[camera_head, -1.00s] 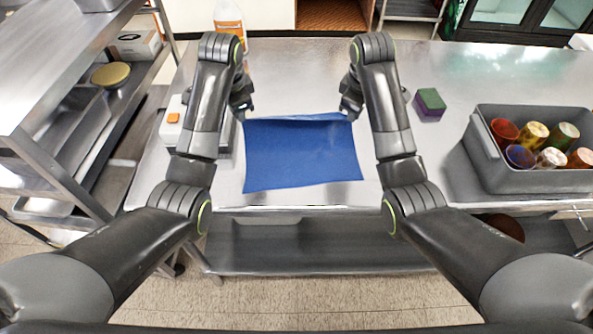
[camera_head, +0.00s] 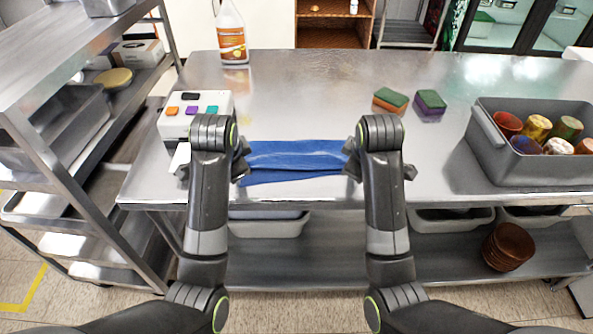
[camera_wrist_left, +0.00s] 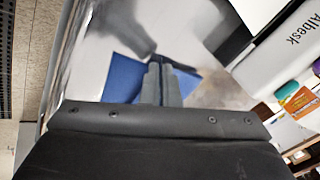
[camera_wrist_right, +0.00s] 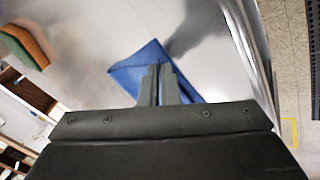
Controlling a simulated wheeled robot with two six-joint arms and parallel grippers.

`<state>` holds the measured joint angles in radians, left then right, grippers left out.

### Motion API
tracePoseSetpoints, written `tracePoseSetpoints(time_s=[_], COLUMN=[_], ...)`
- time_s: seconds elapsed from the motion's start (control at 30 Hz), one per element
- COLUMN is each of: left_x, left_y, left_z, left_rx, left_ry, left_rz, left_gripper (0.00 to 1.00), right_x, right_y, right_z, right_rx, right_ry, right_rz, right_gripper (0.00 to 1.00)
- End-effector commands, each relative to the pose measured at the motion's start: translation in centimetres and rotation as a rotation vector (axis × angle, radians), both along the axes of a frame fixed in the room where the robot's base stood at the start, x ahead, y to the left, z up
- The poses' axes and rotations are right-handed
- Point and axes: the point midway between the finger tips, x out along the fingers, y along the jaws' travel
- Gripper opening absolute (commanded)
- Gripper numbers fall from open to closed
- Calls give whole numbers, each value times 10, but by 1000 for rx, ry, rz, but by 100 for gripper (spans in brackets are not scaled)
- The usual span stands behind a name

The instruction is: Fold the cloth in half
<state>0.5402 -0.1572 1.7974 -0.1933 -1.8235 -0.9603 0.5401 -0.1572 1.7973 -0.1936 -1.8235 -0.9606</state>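The blue cloth (camera_head: 296,149) lies across the near part of the steel table, doubled over into a narrow band with creases. Its near strip shows a little below the upper layer. My left gripper (camera_head: 243,161) is at the cloth's left end and my right gripper (camera_head: 352,161) at its right end. In the left wrist view the fingers (camera_wrist_left: 161,70) are closed together with blue cloth (camera_wrist_left: 122,80) around them. In the right wrist view the fingers (camera_wrist_right: 158,72) are likewise closed at a corner of the cloth (camera_wrist_right: 135,70). The pinched corners are partly hidden by the fingers.
A white box with coloured buttons (camera_head: 203,103) stands left of the cloth, close to my left arm. Two sponges (camera_head: 390,101) (camera_head: 430,103), a grey bin (camera_head: 535,174) of cups and a spray bottle (camera_head: 231,35) are also on the table. The table behind the cloth is clear.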

Motion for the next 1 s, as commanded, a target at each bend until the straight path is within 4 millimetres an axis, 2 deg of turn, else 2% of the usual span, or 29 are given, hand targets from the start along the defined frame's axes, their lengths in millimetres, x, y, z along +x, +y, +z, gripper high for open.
tracePoseSetpoints(time_s=[0.23,0.3,0.53,0.83,1.0], left_x=[0,0,0,-1,-1], left_y=[3,3,1,0,0], left_z=[0,0,0,0,8], left_rx=[7,7,3,0,0], left_ry=[-4,-4,-4,-1,-1], left_rz=[5,5,2,0,0], left_gripper=[0,11,40,40,40], right_x=[0,0,0,-1,-1], right_y=[-3,-2,-1,0,0], right_z=[0,0,0,0,8], right_rx=[-7,-6,-2,0,1], right_ry=[-5,-5,-4,-1,-1], right_rz=[-6,-5,-2,0,0], right_gripper=[0,12,40,40,40])
